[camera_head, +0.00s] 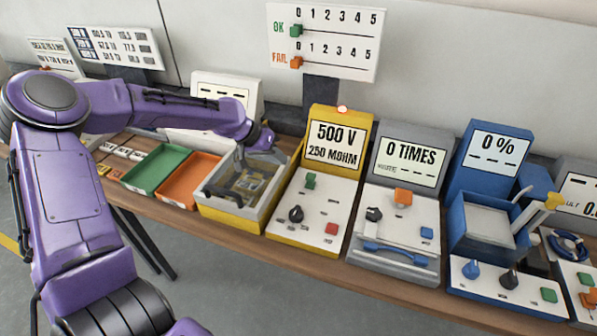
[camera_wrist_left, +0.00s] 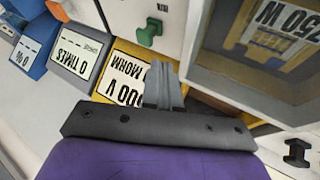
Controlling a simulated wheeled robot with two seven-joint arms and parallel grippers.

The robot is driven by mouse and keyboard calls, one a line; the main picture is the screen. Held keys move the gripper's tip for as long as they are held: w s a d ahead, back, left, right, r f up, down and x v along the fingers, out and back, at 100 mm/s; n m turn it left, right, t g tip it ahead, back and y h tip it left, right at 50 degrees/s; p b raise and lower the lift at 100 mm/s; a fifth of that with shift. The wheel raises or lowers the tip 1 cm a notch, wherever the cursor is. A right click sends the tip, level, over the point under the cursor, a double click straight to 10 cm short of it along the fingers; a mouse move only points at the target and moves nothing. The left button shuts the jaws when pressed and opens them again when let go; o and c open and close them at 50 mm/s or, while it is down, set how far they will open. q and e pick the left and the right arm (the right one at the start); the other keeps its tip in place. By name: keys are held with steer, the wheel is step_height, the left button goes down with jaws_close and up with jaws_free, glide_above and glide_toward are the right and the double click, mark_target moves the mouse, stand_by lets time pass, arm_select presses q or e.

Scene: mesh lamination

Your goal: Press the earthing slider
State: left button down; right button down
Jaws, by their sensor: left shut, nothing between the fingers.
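No part is readably marked as the earthing slider, so I cannot tell which it is. My left gripper (camera_head: 277,152) is at the back right of a grey open-topped box on a yellow base (camera_head: 232,208), beside the yellow tester (camera_head: 320,213). In the left wrist view its fingers (camera_wrist_left: 163,78) are together and empty, in front of the tester's display. The tester reads 500 V and 250 MOHM. It carries a green knob (camera_head: 310,181), a black knob (camera_head: 296,214) and a red button (camera_head: 332,229). A small black knob (camera_wrist_left: 297,152) shows at the wrist view's lower right.
A grey 0 TIMES station (camera_head: 399,228) and a blue 0 % station (camera_head: 508,285) stand to the right. Green (camera_head: 155,170) and orange (camera_head: 190,181) trays lie to the left. An OK/FAIL board (camera_head: 335,40) stands behind. Free table is a narrow front strip.

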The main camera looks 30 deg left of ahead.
mark_target(311, 181)
arm_select(q)
steer(key=x, duration=0.9)
steer(key=shift+p, duration=0.3)
steer(key=shift+w, duration=0.1)
steer(key=d, duration=0.3)
steer(key=w+d, duration=0.1)
steer(key=d, duration=0.2)
steer(key=shift+w+d, duration=0.2)
steer(key=shift+d, duration=0.1)
steer(key=shift+a, duration=0.15)
